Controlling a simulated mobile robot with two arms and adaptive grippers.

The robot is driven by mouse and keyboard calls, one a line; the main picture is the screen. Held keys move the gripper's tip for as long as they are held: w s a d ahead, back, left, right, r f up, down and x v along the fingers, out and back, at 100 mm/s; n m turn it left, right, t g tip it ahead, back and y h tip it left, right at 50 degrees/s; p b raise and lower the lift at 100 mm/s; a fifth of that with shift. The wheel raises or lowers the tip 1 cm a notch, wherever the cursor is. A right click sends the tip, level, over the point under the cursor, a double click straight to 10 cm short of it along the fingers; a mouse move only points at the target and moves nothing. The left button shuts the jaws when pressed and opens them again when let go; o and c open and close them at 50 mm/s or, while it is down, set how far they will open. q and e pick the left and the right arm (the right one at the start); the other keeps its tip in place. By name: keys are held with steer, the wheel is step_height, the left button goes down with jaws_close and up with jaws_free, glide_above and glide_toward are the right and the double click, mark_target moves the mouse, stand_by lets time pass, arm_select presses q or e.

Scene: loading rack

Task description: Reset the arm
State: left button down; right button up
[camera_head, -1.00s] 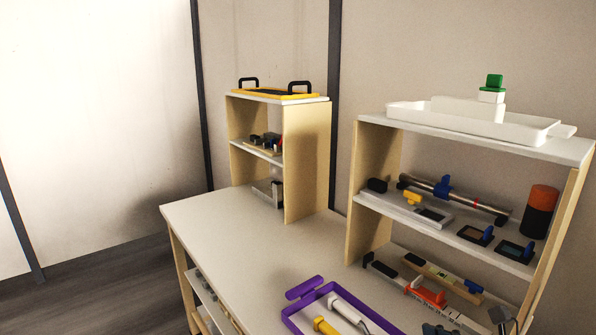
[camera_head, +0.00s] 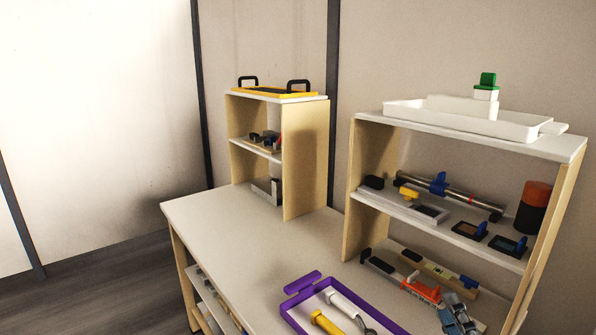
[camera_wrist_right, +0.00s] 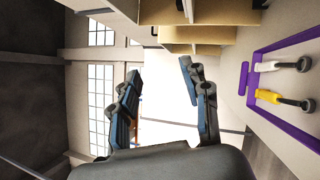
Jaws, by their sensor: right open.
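My right gripper (camera_head: 457,317) shows at the lower right of the head view, in front of the lower shelf of the right rack. In the right wrist view its two fingers (camera_wrist_right: 165,105) are spread apart with nothing between them. A purple tray (camera_head: 296,308) lies on the table. It holds a white-handled tool (camera_head: 345,304) and a yellow-handled tool (camera_head: 325,323). In the right wrist view the tray (camera_wrist_right: 254,68) is at the right, apart from the fingers. My left gripper is not in view.
The white table (camera_head: 245,237) has free room left of the tray. The right rack (camera_head: 368,232) holds several tools and a white tray (camera_head: 420,112) on top. A smaller rack (camera_head: 307,160) at the back carries a yellow-edged tray (camera_head: 262,92).

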steer(key=s+d+f+m+g+h, duration=0.3)
steer(key=s+f+m+g+h, duration=0.1)
steer(key=f+m, duration=0.4)
steer(key=s+d+f+m+g+h, duration=0.2)
steer(key=s+f+m+g+h, duration=0.15)
steer(key=f+m, duration=0.4)
steer(key=s+a+f+m+g+y, duration=0.5)
steer(key=s+a+f+g, duration=0.55)
steer(key=s, duration=0.45)
step_height(320, 180, down, 30)
steer(key=b, duration=0.5)
steer(key=s+d+f+g+b, duration=0.1)
steer(key=s+f+b, duration=0.1)
steer(key=s+f, duration=0.7)
steer(key=s+d+f+b, duration=0.1)
steer(key=s+f+b, duration=0.2)
steer(key=s+f, duration=0.6)
step_height(320, 180, down, 5)
steer(key=shift+s+d+f+n+g, duration=0.1)
steer(key=shift+s+d+n+g, duration=0.05)
steer(key=shift+d+n+g, duration=0.3)
steer(key=shift+h, duration=0.25)
